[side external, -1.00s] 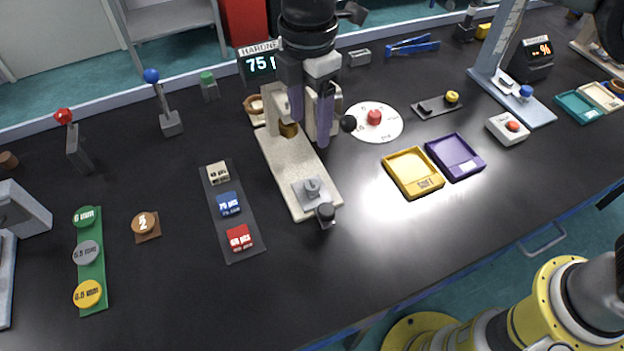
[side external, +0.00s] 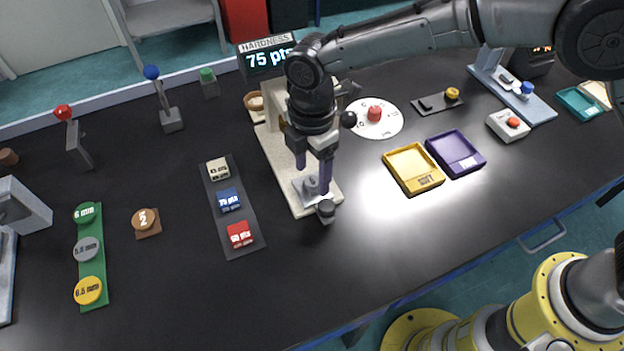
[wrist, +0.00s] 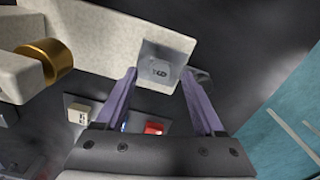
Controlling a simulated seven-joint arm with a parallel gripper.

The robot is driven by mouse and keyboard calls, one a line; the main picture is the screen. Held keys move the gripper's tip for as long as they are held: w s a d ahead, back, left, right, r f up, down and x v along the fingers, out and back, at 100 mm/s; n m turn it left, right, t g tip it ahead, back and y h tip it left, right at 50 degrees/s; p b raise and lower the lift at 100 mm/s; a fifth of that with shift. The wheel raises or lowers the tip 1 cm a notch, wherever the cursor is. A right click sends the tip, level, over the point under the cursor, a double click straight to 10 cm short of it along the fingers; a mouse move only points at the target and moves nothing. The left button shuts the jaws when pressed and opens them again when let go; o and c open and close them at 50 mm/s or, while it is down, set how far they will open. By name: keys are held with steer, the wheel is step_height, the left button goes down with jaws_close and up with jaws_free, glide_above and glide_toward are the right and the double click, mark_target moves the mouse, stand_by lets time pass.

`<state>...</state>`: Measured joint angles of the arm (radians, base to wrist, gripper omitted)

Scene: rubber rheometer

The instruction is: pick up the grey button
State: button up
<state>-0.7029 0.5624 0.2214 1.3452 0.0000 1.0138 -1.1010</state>
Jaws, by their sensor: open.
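A small grey button (side external: 311,185) sits on a square grey plate (wrist: 178,50) at the front end of the pale hardness tester base (side external: 277,166). The button also shows in the wrist view (wrist: 159,72), where its top carries a mark that I cannot read clearly. My gripper (side external: 313,178) points down over the plate, open, with one purple finger on each side of the button. In the wrist view the fingertips (wrist: 159,71) flank the plate. I cannot tell whether they touch anything. Another grey disc, marked 5.5 mm (side external: 88,250), lies on the green strip at the left.
A dark knob (side external: 326,209) stands at the tester's front corner, close to my gripper. A brass cylinder (wrist: 46,60) is on the tester. A strip with beige, blue and red blocks (side external: 240,234) lies to the left. Yellow (side external: 414,170) and purple (side external: 456,154) trays lie to the right.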

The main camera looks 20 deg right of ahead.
steer(key=shift+f, duration=0.5)
jaws_close()
steer(key=shift+r, duration=0.15)
